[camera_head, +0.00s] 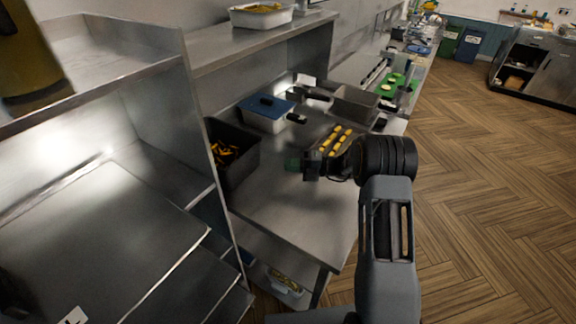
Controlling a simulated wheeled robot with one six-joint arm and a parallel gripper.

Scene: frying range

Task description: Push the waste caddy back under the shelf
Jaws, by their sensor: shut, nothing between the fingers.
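A black open-topped box (240,171) with orange and yellow scraps in it looks like the waste caddy. It stands upright on the steel counter, at its left end, next to the upright panel of the neighbouring unit. The raised steel shelf (255,50) runs along the back above the counter. I cannot tell how far the box reaches under it. My gripper (294,164) is shut and empty, low over the counter to the right of the box. It points left towards the box, with a gap of bare steel between them.
A blue-lidded white container (267,112) stands behind my gripper. A tray of yellow food (337,141) lies just behind my wrist, and a steel pan (354,104) is beyond. Bare counter (290,215) lies in front. A tub (285,285) sits below the counter.

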